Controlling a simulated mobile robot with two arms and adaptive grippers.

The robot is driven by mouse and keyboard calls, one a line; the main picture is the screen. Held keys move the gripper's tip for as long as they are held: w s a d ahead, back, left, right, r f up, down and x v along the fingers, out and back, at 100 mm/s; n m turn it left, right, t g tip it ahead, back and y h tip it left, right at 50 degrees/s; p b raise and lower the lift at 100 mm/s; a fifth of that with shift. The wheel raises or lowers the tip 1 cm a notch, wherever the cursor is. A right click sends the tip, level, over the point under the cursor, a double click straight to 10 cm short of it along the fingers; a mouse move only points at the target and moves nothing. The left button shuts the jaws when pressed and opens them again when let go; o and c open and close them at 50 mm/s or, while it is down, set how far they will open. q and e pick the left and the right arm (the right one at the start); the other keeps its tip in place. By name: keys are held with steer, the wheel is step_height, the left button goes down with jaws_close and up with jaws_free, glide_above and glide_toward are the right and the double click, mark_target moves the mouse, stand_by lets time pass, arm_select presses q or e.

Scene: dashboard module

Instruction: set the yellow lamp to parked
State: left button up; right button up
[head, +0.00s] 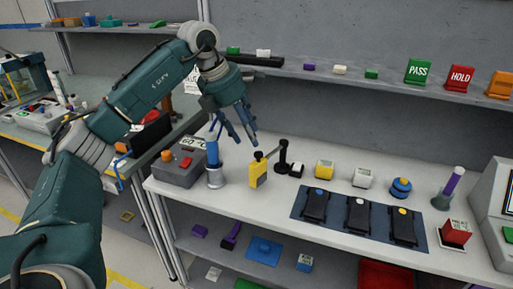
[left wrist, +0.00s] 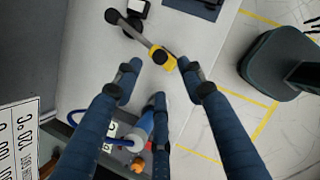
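A yellow block-like head (head: 257,174), which looks like the yellow lamp, sits at the end of a dark arm that runs to a black post (head: 283,157) on the white bench. In the left wrist view the yellow head (left wrist: 162,60) lies just beyond and between my fingertips, with its grey arm leading up-left to a round black part. My left gripper (head: 236,138) hangs above and to the left of the yellow head, pointing down; its fingers are spread and empty, also in the left wrist view (left wrist: 160,85). I see no contact. My right gripper is out of view.
A dark mat (head: 336,230) with black devices lies to the right. A shelf (head: 335,78) runs behind.

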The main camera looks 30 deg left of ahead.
mark_target(258, 153)
arm_select(q)
steer(key=x, duration=0.7)
steer(key=shift+w+p, duration=0.1)
steer(key=shift+p, duration=0.25)
jaws_close()
